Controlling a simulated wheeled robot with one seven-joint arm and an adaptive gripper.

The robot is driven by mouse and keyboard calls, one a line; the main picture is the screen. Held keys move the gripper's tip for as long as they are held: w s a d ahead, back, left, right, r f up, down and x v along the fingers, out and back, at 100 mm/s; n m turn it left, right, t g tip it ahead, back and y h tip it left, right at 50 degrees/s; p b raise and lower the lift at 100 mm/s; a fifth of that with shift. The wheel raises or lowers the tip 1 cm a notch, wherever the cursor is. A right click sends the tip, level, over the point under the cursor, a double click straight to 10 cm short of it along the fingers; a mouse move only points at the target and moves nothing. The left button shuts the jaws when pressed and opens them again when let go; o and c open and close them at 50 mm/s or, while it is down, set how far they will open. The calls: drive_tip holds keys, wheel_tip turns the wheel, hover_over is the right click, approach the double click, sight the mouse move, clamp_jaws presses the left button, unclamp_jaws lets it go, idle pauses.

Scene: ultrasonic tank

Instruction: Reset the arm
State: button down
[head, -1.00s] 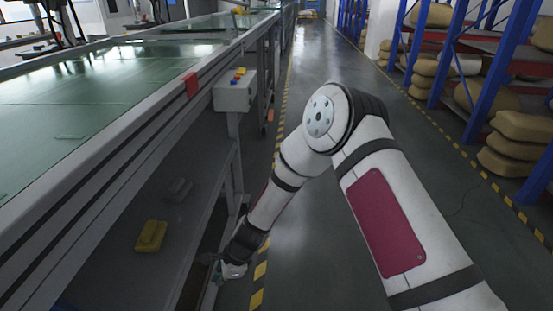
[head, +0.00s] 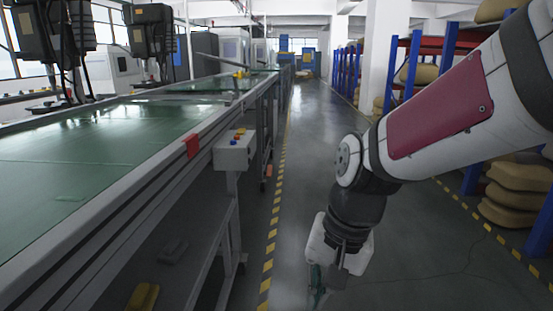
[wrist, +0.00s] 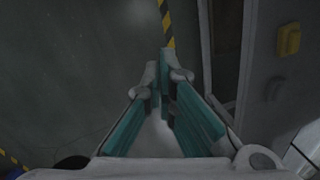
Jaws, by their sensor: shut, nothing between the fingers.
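My gripper (head: 316,290) hangs low over the aisle floor in the head view, to the right of the workbench, pointing down. In the wrist view its teal fingers (wrist: 164,85) come together at the tips with nothing between them. My arm reaches in from the right and bends down at the elbow. The fingertips are small and partly cut by shade in the head view.
A long green-topped workbench (head: 85,150) runs along the left, with a control box (head: 235,150) on its side. A yellow object (head: 143,297) lies on its lower shelf; it also shows in the wrist view (wrist: 289,39). Racks with sacks (head: 512,190) stand right. The aisle (head: 300,150) is clear.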

drive_tip(key=s+d+r+n+h, duration=0.1)
drive_tip(key=s+d+r+n, duration=0.15)
drive_tip(key=s+d, duration=0.55)
drive_tip(key=s+d+r+n+h, duration=0.1)
drive_tip(key=s+d+r, duration=0.3)
drive_tip(key=s, duration=0.9)
wheel_tip(320, 180, up, 29)
drive_tip(key=t+p, duration=0.3)
drive_tip(key=p, duration=2.5)
drive_tip(key=shift+w+d+f+t, duration=0.2)
drive_tip(key=shift+d+t, duration=0.1)
drive_tip(key=shift+t, duration=0.1)
